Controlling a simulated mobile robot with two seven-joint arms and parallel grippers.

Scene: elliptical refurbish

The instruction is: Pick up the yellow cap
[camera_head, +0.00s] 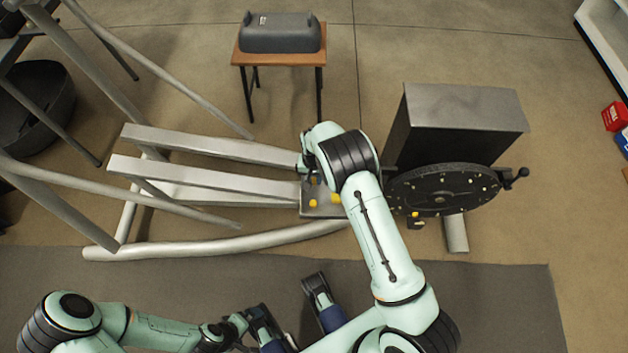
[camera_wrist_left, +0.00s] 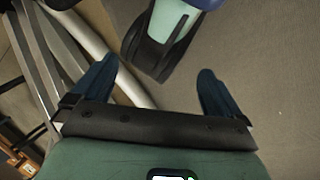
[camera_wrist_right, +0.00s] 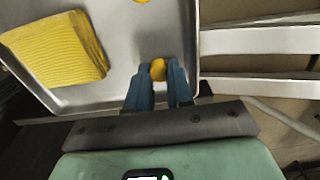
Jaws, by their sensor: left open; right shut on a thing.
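A small round yellow cap (camera_wrist_right: 158,69) sits between the fingertips of my right gripper (camera_wrist_right: 157,82) in the right wrist view, above a shallow metal tray (camera_wrist_right: 113,22). The fingers are nearly together and shut on the cap; whether it still touches the tray is not clear. In the head view, the right wrist mostly covers the gripper at the tray (camera_head: 320,211), where small yellow pieces show. My left gripper (camera_wrist_left: 154,72) is open and empty, its blue fingers wide apart above the floor, far from the tray.
A yellow ribbed block (camera_wrist_right: 55,47) lies in the tray. Beside it stand silver frame rails (camera_head: 215,180), a dark disc with a crank (camera_head: 445,190) and a metal box (camera_head: 465,105). A small table (camera_head: 238,58) with a grey cover (camera_head: 280,36) stands behind.

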